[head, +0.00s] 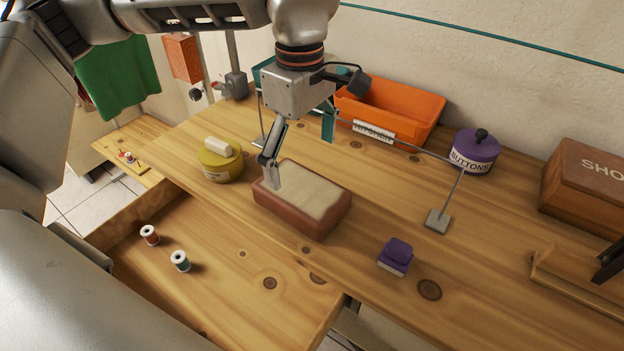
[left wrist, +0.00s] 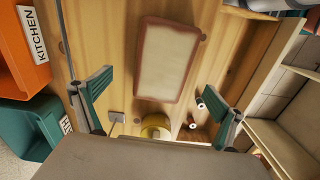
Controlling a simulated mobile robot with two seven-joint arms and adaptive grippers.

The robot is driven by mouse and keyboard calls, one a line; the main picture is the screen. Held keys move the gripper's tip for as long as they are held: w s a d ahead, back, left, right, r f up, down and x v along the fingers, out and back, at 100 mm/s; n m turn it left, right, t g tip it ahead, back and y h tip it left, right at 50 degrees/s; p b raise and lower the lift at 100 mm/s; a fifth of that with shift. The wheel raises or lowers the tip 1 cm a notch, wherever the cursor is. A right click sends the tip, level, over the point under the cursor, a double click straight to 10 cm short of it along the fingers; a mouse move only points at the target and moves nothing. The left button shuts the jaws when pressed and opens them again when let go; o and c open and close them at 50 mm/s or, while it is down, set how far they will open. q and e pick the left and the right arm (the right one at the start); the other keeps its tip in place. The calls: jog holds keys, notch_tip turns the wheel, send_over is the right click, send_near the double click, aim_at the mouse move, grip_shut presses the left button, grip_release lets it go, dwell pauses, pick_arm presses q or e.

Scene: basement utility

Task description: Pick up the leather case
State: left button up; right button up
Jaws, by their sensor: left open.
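The leather case (head: 292,215) is a reddish-brown block with rounded edges and a pale cream top. It lies flat on the wooden worktop, close to its front edge. In the left wrist view, the case (left wrist: 168,60) shows whole, its cream face framed in brown. My left gripper (head: 299,152) points down over the case with its fingers spread and nothing between them. In the head view one finger overlaps the case's far left corner; I cannot tell whether it touches. In the left wrist view, the case appears ahead of the open fingers (left wrist: 158,95). My right gripper is not in view.
A yellow round tin (head: 222,163) stands left of the case. A thin metal rail (head: 400,146) runs behind it, with a foot (head: 437,221) at right. An orange bin (head: 405,112) and purple buttons jar (head: 474,152) stand behind. A purple object (head: 396,256) lies front right. Spools (head: 180,261) lie in the open drawer.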

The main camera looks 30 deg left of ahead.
aim_at(301, 187)
pick_arm(q)
jog(key=shift+s+f, duration=0.15)
jog(key=shift+f, duration=0.45)
jog(key=shift+s+f, duration=0.15)
jog(key=shift+f, duration=0.45)
notch_tip(301, 187, down, 5)
jog(key=shift+a, duration=0.1)
jog(key=c, duration=1.8)
jog(key=shift+r, duration=0.2)
jog(key=shift+c, duration=0.2)
